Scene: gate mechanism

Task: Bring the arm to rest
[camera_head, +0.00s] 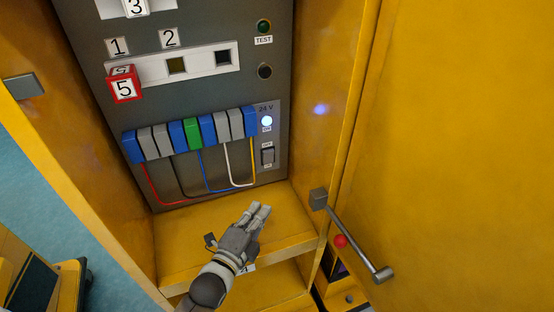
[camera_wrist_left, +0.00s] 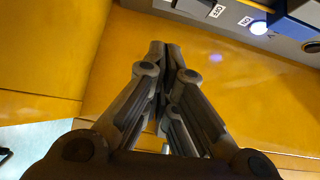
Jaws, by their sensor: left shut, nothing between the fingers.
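My left gripper (camera_head: 260,209) is over the yellow shelf (camera_head: 183,233) at the bottom of the open cabinet, in the head view. Its fingers are together with nothing between them. The left wrist view shows the same closed fingertips (camera_wrist_left: 165,48) against yellow cabinet surface. The grey control panel (camera_head: 200,92) stands behind and above the gripper, and the gripper is apart from its wires. My right gripper is not in view.
A red cube marked 5 (camera_head: 124,86) sits at the panel's left socket. A row of blue, grey and green terminals (camera_head: 193,134) has coloured wires below. The yellow door (camera_head: 450,150) is open at right, and a metal rod handle (camera_head: 355,243) is near its edge.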

